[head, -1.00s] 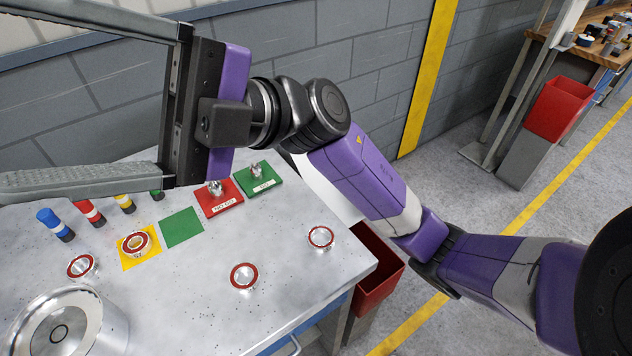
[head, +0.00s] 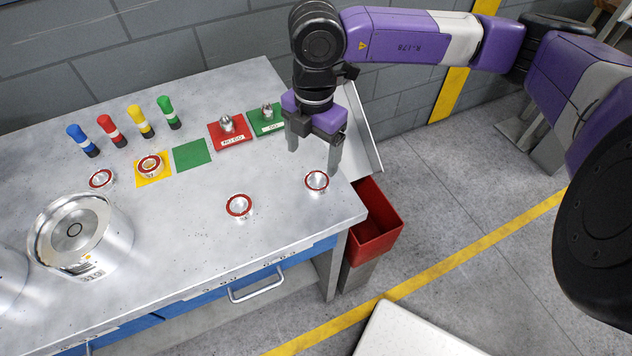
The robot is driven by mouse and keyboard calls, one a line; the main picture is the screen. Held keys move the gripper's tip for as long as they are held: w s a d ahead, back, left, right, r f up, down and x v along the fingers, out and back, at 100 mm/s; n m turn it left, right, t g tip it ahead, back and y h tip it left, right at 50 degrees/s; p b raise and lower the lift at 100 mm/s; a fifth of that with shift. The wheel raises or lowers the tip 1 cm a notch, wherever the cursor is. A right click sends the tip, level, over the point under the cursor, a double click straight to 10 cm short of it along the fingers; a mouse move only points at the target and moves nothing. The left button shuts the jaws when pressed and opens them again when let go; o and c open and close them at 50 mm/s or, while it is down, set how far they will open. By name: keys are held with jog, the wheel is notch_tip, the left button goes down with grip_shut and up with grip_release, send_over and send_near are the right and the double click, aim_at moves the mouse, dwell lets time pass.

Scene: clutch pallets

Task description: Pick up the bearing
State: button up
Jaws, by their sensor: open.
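Several bearings with red rings and silver rims are on the grey metal table (head: 190,250) in the head view. One bearing (head: 317,181) lies near the table's right edge, another bearing (head: 239,206) nearer the front middle. A third bearing (head: 149,166) sits on the yellow square (head: 154,181), and one more bearing (head: 101,179) lies to its left. My gripper (head: 313,161) is open and points down above the right side of the table. Its right fingertip appears close to the rightmost bearing; no bearing is between the fingers. I cannot tell its exact height.
A red plate (head: 230,141) and a green plate (head: 262,127) with metal pieces stand behind. A bare green square (head: 191,155), coloured markers (head: 140,122) and a large silver cylinder (head: 84,238) are to the left. A red bin (head: 376,232) stands beyond the right edge.

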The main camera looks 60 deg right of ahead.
aim_at(317, 184)
jog(key=shift+m, duration=0.8)
jog(key=f, duration=0.2)
jog(key=f+p, duration=0.1)
jog(key=f, duration=0.2)
jog(key=s+f+p, duration=0.1)
jog(key=f, duration=0.1)
jog(key=shift+d+f, duration=0.15)
jog(key=shift+f, duration=0.25)
jog(key=shift+w, duration=0.1)
jog(key=c, duration=1.6)
jog(key=shift+c, duration=0.2)
jog(key=shift+r, duration=0.15)
